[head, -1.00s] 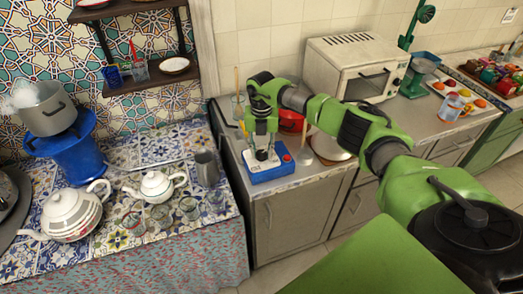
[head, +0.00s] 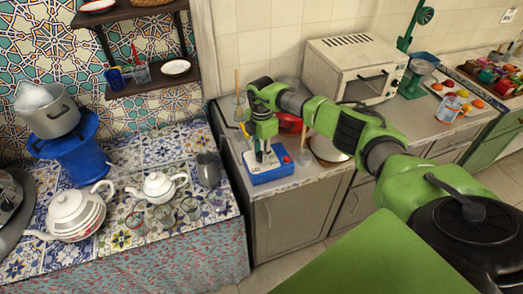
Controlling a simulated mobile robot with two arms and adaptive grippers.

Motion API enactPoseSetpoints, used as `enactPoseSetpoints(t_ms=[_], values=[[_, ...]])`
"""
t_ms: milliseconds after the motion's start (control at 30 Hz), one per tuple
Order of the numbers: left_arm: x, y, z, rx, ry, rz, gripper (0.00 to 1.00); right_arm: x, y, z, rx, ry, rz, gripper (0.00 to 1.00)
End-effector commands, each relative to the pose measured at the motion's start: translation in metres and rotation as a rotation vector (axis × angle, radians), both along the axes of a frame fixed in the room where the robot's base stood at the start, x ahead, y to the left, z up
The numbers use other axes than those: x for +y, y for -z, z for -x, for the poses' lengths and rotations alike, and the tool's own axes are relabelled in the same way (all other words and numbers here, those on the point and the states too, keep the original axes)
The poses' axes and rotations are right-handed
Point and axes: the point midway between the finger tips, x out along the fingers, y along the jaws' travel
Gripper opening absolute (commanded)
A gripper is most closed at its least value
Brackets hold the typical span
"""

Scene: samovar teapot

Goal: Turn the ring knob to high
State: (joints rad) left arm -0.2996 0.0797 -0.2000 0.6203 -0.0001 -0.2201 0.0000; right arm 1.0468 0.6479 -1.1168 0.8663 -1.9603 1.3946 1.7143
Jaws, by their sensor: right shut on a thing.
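A small blue box-shaped device (head: 272,176) stands on the counter right of the tiled table. A red button-like part (head: 286,159) shows on its right side. My right gripper (head: 264,157) points down onto the top of the device, left of the red part. It is shut on a small part there, apparently the ring knob; the fingers hide this part and its setting. My left gripper is not in view.
A pale stand with an upright rod (head: 304,152) is close right of the device. A red bowl (head: 290,124) and a white toaster oven (head: 353,70) are behind. Teapots (head: 158,187) and several glasses (head: 190,208) stand on the tiled table at left.

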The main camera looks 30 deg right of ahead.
Motion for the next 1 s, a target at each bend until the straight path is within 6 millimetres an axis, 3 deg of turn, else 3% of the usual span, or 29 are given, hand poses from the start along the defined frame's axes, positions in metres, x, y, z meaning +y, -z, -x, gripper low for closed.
enactPoseSetpoints(t_ms=[400, 1000], values=[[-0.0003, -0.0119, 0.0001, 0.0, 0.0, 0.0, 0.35, -0.0011, -0.0022, -0.0013, -0.004, 0.224, 0.001, 0.06], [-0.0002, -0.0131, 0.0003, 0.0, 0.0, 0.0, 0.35, -0.0013, -0.0015, -0.0014, -0.004, 0.269, 0.001, 0.06]])
